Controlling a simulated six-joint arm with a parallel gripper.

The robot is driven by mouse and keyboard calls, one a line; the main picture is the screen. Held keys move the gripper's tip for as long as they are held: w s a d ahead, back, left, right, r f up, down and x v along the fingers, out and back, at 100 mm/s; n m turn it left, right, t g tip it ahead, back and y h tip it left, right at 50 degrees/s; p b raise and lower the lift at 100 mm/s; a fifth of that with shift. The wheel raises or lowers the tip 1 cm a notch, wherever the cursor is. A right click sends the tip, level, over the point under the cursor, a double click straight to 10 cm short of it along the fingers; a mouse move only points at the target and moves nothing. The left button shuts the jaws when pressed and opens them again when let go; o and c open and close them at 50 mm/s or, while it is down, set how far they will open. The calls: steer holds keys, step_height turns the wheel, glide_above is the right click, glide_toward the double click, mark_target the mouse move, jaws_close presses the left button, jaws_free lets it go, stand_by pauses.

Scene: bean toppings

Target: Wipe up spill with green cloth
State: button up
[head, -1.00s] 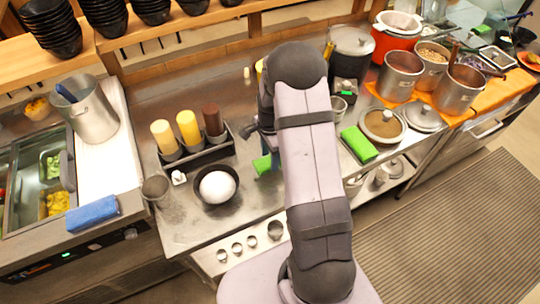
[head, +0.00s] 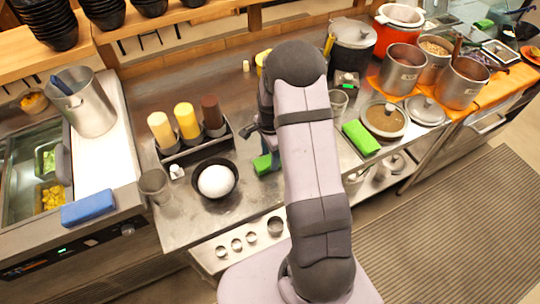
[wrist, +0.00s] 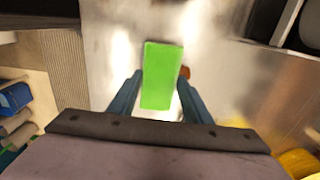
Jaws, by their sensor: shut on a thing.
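My gripper (wrist: 160,77) is shut on a green cloth (wrist: 162,70), with one finger at each long side of it in the wrist view. The held cloth (head: 262,164) also shows in the head view just left of my arm, low over the steel counter (head: 240,205). I cannot tell whether it touches the counter. My arm hides most of the gripper there. A small reddish-brown patch (wrist: 185,72) shows at the cloth's right edge in the wrist view; I cannot tell whether it is the spill. A second green cloth (head: 360,138) lies on the counter right of my arm.
A black bowl (head: 231,189) with a white round content stands left of the held cloth. Behind it is a rack (head: 195,152) of sauce bottles. A blue cloth (head: 88,207) lies at the left.

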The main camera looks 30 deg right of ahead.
steer(key=shift+f+b, duration=0.35)
steer(key=shift+f, duration=0.2)
stand_by(0.6)
steer(key=shift+w, duration=0.1)
steer(key=shift+w+b, duration=0.45)
steer(key=shift+w, duration=1.95)
steer(key=shift+s, duration=0.1)
steer(key=shift+s+p, duration=0.55)
steer(key=shift+s, duration=1.95)
steer(key=shift+w, duration=0.15)
steer(key=shift+w+b, duration=0.5)
steer(key=shift+w, duration=1.9)
